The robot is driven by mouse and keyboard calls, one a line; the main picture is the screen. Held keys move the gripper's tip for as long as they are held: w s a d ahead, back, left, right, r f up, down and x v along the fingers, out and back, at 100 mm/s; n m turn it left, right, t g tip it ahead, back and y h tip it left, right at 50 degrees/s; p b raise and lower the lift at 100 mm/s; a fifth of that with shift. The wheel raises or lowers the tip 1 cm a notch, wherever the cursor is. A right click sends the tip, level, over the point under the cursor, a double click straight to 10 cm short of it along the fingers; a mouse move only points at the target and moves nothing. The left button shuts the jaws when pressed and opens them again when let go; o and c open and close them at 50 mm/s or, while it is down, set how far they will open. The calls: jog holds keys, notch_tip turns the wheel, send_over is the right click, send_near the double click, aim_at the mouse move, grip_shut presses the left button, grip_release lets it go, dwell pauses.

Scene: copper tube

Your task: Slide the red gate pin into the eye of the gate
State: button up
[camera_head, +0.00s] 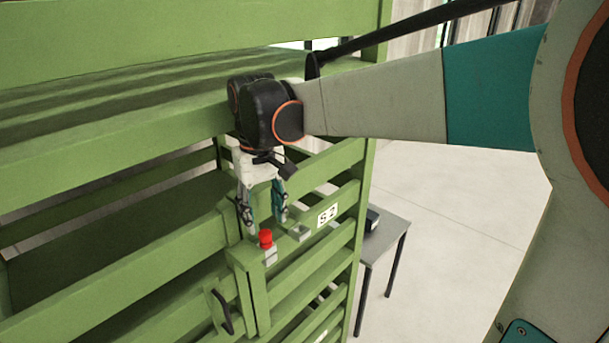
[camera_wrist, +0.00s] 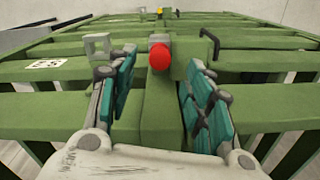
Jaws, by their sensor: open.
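The red gate pin (camera_head: 265,238) shows its round red head at a grey fitting on top of the green gate post. Its shaft is hidden. The red head is also in the wrist view (camera_wrist: 160,57), centred between the fingertips. My gripper (camera_head: 261,216) is open and points down just above the pin, its fingers apart on either side and nothing held. A grey square loop (camera_head: 301,232), which looks like the eye, stands right of the pin by the S2 label. In the wrist view this loop (camera_wrist: 98,44) is left of the pin, apart from it.
A black handle (camera_head: 222,311) is on the green gate below the pin. Green rails (camera_head: 75,165) of the rack run above and left, close to my wrist. A grey table (camera_head: 388,228) with a dark object stands at the right behind. Pale floor lies beyond.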

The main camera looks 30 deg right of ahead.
notch_tip(320, 180, up, 6)
jog(key=shift+s, duration=0.15)
dwell(0.4)
jog(key=s+f+t, duration=0.7)
jog(key=s+f, duration=0.3)
jog(key=s, duration=0.5)
notch_tip(320, 180, down, 28)
jog(key=b, duration=2.7)
jog(key=shift+w+r+m, duration=0.2)
jog(key=shift+r+m, duration=0.05)
jog(key=shift+m, duration=0.05)
